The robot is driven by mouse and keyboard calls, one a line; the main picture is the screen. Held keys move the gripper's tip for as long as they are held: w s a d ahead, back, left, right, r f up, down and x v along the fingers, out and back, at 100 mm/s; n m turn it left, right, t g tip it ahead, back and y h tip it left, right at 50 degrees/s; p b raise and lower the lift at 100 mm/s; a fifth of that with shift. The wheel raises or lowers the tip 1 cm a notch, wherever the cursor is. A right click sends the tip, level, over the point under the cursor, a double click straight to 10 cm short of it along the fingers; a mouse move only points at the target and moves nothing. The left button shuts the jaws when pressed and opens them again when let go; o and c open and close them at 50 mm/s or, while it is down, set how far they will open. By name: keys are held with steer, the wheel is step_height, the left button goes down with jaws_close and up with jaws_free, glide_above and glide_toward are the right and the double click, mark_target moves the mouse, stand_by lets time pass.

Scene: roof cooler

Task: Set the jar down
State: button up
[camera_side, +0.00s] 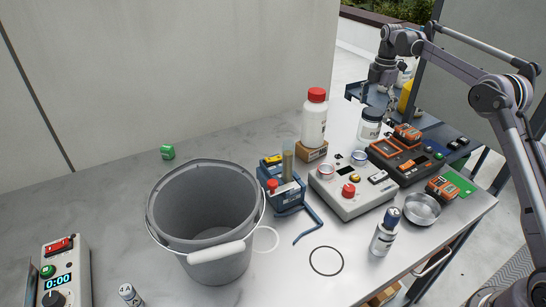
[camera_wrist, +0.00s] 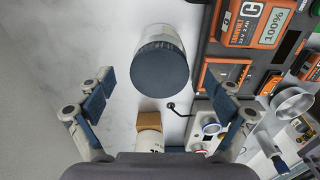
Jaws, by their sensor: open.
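The jar (camera_side: 369,126) is a pale, short jar with a dark grey lid. It stands upright on the table at the back right, beside the black and orange charger unit. In the wrist view the jar (camera_wrist: 160,62) shows lid-first, and nothing grips it. My gripper (camera_side: 378,98) is above the jar with its fingers spread wide. In the wrist view the finger pads sit left and right of the jar, with clear gaps to it. The jar's underside is hidden.
The black and orange charger (camera_side: 402,150) is close to the jar's right. A white bottle with a red cap (camera_side: 314,118) on a brown block (camera_side: 311,152) stands to its left. A grey control box (camera_side: 352,188) is in front. A grey bucket (camera_side: 207,212) stands further left.

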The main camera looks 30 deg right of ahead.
step_height(320, 180, up, 6)
steer(key=shift+f, duration=0.15)
steer(key=s+a+r+m+t, duration=0.4)
steer(key=s+a+r+m, duration=0.45)
steer(key=s+a, duration=0.4)
steer(key=s+a+f+m+t, duration=0.1)
steer(key=s+a+f+m, duration=0.3)
steer(key=s, duration=0.5)
steer(key=s+a+f+m+t, duration=0.2)
steer(key=s+a+f+m, duration=0.3)
steer(key=s+f, duration=0.2)
steer(key=shift+s+a+f, duration=0.2)
steer(key=shift+s+f, duration=0.15)
steer(key=shift+s, duration=0.8)
steer(key=shift+m, duration=0.25)
